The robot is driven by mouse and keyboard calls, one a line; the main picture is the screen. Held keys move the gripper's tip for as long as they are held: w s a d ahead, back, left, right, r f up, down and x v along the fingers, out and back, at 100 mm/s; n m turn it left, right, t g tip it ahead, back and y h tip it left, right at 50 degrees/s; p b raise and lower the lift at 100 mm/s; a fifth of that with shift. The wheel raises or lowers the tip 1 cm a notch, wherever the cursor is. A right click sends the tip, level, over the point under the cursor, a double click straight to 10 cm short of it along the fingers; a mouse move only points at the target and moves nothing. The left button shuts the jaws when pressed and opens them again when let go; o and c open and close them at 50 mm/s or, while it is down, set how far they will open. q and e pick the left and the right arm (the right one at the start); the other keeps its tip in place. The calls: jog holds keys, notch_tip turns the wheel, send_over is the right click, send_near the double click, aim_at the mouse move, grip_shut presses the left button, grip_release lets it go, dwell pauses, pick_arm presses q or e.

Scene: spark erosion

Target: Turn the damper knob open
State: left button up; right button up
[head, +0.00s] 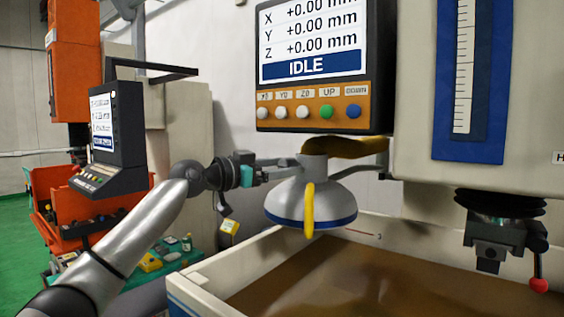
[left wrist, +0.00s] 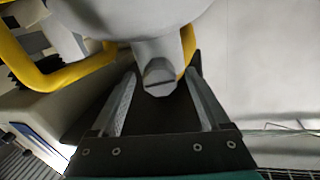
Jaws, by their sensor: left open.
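The damper knob (left wrist: 160,78) is a grey round stub with a slot across its face, in the left wrist view. It sticks out from the neck of a white extraction hood (head: 290,203) that has a blue rim and a yellow handle (head: 309,210). My left gripper (head: 294,163) is at the hood's neck, its fingers pointing at it. In the left wrist view the open fingers (left wrist: 161,88) stand on either side of the knob, with gaps showing. In the head view I cannot make the knob out clearly. My right gripper is not in view.
A control panel (head: 315,110) showing IDLE hangs above the hood. A cream-walled tank (head: 225,275) with brown contents lies below. A machine head with a red-balled lever (head: 539,285) is at the right. An orange cart (head: 85,215) and a second console (head: 112,140) stand at the left.

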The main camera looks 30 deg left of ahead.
pick_arm(q)
grip_shut()
dwell(0.7)
